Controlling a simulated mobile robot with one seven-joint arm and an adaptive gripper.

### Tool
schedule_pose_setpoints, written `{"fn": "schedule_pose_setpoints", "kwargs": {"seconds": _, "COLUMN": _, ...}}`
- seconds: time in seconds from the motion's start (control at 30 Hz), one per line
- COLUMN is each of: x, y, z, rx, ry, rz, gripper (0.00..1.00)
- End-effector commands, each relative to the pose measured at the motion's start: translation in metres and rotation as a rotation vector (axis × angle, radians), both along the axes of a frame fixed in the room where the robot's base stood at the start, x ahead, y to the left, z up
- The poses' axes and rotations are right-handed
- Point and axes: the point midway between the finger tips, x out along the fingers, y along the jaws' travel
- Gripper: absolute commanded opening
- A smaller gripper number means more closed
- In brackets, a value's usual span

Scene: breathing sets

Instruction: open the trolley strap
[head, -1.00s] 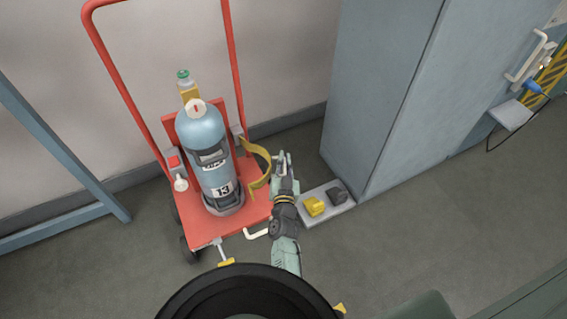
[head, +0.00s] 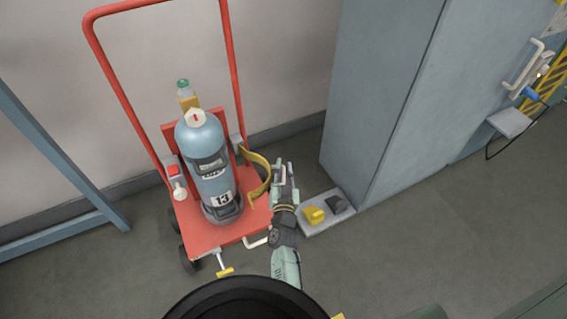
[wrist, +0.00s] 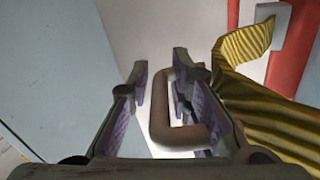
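The red trolley (head: 228,234) holds an upright blue-grey cylinder (head: 213,165) marked 13. The yellow strap (head: 266,172) hangs out from the trolley's right side, curved and clear of the cylinder's front. In the wrist view, the yellow-and-black striped strap (wrist: 262,105) runs along the right from a pale mount. My gripper (head: 284,168) is just right of the strap. In the wrist view, my gripper (wrist: 160,80) is open, with a brown C-shaped handle (wrist: 160,112) between its fingers, nearer the right one. The handle's right ends are partly hidden by that finger.
A tall grey-blue cabinet (head: 375,100) stands right of the gripper. A low grey plate (head: 325,222) with a yellow block (head: 313,215) and a dark block (head: 336,204) lies beside it. A red latch-like fitting (head: 173,171) is left of the cylinder. Open floor lies to the right.

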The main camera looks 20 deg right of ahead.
Motion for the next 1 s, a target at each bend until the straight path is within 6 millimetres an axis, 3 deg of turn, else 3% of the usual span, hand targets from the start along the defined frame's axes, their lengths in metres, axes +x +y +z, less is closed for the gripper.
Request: {"fn": "schedule_pose_setpoints", "kwargs": {"seconds": 1.0, "x": 0.000, "y": -0.001, "z": 0.074, "rx": -0.001, "ry": -0.002, "rz": -0.003, "gripper": 0.19}}
